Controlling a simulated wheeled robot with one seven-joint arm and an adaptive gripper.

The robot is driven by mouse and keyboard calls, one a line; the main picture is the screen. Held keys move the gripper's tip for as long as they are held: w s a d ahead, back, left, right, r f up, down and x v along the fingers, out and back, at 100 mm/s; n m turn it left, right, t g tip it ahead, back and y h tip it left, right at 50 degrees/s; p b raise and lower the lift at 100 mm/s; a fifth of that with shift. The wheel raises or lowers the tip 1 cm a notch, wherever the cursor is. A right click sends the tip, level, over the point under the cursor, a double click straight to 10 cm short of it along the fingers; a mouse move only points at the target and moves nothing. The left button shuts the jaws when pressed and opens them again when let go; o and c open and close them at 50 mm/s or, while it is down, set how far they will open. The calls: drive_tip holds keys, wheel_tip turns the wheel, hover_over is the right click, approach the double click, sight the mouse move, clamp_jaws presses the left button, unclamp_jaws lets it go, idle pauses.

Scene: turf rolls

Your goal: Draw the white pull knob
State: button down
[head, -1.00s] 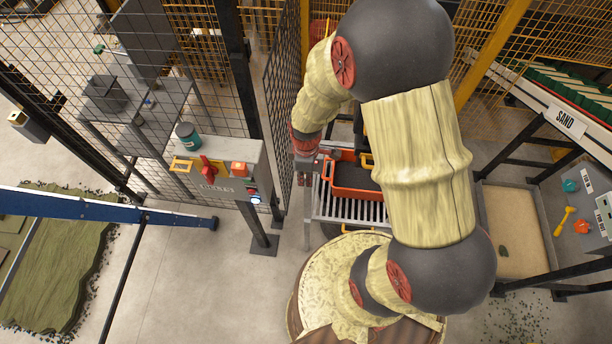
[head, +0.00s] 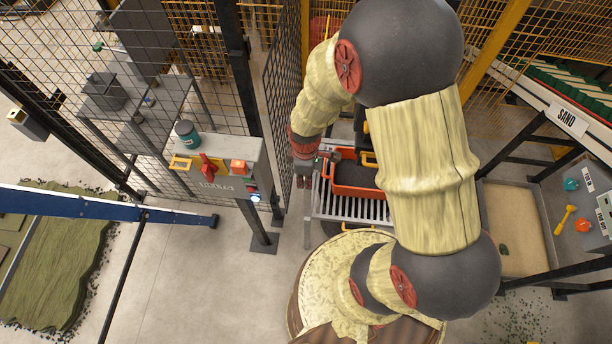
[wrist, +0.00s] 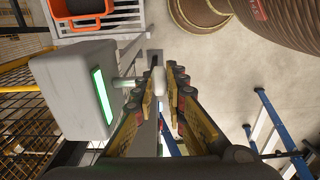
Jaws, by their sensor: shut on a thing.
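The white pull knob (wrist: 158,80) shows in the wrist view as a small pale knob on a short stem (wrist: 126,82). The stem comes out of a grey box (wrist: 72,88) with a lit green strip. My gripper (wrist: 160,84) has one finger on each side of the knob and is shut on it. In the head view my gripper (head: 304,180) is small, at the left side of the roller conveyor (head: 345,208). The knob cannot be made out there.
An orange crate (head: 355,190) with dark contents sits on the conveyor close to my gripper. Mesh fencing (head: 283,95) stands just left of it. A grey control box (head: 225,180) is further left. A blue beam (head: 100,203) crosses low at the left. Bare floor lies in front.

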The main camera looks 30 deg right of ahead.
sight(305, 180)
drive_tip(key=c, duration=1.8)
unclamp_jaws()
drive_tip(key=shift+s+a, duration=0.1)
drive_tip(key=shift+s, duration=0.1)
wheel_tip(305, 180, up, 12)
drive_tip(key=s+a+f+m+t+b, duration=0.1)
drive_tip(key=s+m+b, duration=0.3)
drive_tip(key=b, duration=0.9)
drive_tip(key=s+a+f+m+t+b, duration=0.1)
drive_tip(key=s+m+t+b, duration=0.3)
drive_tip(key=b, duration=0.9)
drive_tip(key=s+f+m, duration=0.1)
drive_tip(key=m, duration=0.2)
drive_tip(key=shift+f+t, duration=0.3)
